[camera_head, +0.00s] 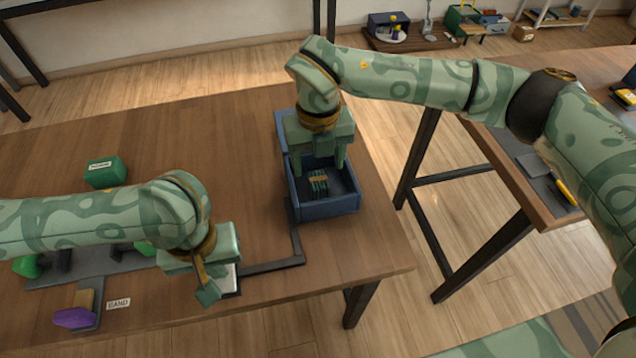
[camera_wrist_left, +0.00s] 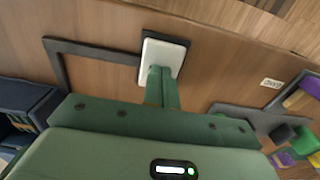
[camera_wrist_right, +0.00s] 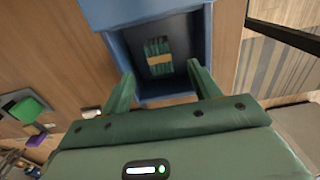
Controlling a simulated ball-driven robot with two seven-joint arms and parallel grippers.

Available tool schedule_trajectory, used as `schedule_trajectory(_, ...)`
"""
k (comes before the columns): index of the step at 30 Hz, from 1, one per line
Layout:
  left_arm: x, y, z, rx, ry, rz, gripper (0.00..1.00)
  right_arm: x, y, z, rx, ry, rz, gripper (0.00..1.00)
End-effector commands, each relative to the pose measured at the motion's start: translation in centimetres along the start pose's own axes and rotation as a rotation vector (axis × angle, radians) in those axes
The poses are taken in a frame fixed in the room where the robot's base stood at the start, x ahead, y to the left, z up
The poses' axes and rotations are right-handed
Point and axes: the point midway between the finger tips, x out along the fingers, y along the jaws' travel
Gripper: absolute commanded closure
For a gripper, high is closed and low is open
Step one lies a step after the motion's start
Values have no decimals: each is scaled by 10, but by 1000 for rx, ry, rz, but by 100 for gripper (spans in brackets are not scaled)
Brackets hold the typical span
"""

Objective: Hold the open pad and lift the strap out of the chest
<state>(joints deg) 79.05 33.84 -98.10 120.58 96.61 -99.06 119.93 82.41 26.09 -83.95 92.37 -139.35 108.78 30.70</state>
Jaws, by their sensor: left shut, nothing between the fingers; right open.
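The blue chest (camera_head: 328,212) stands near the table's right edge, its near compartment open at the top. The strap (camera_head: 319,184), a green bundle with a tan band, lies inside on the dark floor; it also shows in the right wrist view (camera_wrist_right: 158,52). My right gripper (camera_head: 316,170) is open above the chest, its fingers apart on either side of the strap's line and not touching it. The white pad (camera_wrist_left: 162,58) lies on a dark base on the table. My left gripper (camera_wrist_left: 161,75) is shut and empty, fingertips at the pad, apparently touching it.
A dark flat bar (camera_head: 272,267) runs from the pad towards the chest. A green box (camera_head: 106,171) stands at the back left. A purple-ended block (camera_head: 75,317) and a small label (camera_head: 118,304) lie at the front left. The table's middle is clear.

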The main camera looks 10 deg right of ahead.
Motion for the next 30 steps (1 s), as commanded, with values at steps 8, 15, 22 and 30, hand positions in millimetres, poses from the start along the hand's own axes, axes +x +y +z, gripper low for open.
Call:
schedule_trajectory(8, 1, 0, 1, 0, -3, -1, 100, 24, 0, 0, -1, 1, 0, 38)
schedule_trajectory(15, 1, 0, 1, 0, -3, -1, 100, 44, 0, 0, -1, 1, -1, 38)
schedule_trajectory(22, 1, 0, 1, 0, -3, -2, 100, 59, 0, 0, 0, 0, 0, 38)
schedule_trajectory(30, 1, 0, 1, 0, -3, -1, 100, 61, 0, 0, -1, -1, 1, 38)
